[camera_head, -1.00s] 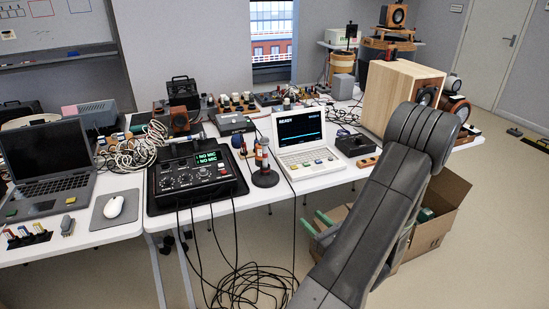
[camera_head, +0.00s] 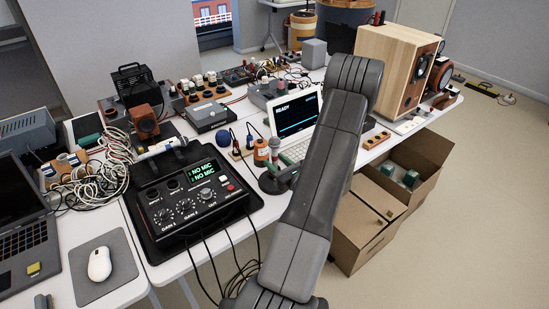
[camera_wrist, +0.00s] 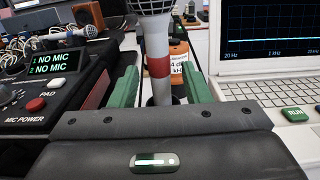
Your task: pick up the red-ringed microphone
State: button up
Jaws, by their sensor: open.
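The red-ringed microphone (camera_wrist: 158,68) stands upright in the wrist view, with a grey body, a red band and a mesh head cut off by the top edge. My gripper (camera_wrist: 160,86) is open, with one green finger on each side of the microphone. Gaps show on both sides, and the microphone looks a little beyond the fingertips; whether it is between them I cannot tell. In the head view the microphone (camera_head: 275,150) stands on a dark round base, beside my arm.
A mixer (camera_head: 190,200) reading NO MIC is left of the microphone, and an open laptop-like analyser (camera_head: 297,115) is right. An orange cylinder (camera_wrist: 179,62) stands close behind it. Another microphone (camera_head: 162,147) lies across the mixer's back.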

aim_at(274, 137)
jog(key=shift+w+a, duration=0.35)
jog(key=shift+w, duration=0.25)
grip_shut()
jog(key=shift+r, duration=5)
jog(key=shift+w+a+f+m+t+h, duration=0.2)
jog(key=shift+m+t+h, duration=0.15)
jog(key=shift+m+h, duration=0.15)
jog(key=shift+w+a+f+m+t+h, duration=0.1)
jog(key=shift+w+a+m+t+h, duration=0.1)
jog(key=shift+m+t+h, duration=0.25)
jog(key=shift+w+f+m+t+h, duration=0.1)
jog(key=shift+f+m+t+h, duration=0.15)
jog(key=shift+h, duration=0.3)
jog(key=shift+w+f+m+t+h, duration=0.15)
jog(key=shift+m+h, duration=0.15)
jog(key=shift+h, duration=0.2)
jog(key=shift+d+f+m+h, duration=0.2)
jog(key=shift+m+h, duration=0.2)
jog(key=shift+h, duration=0.3)
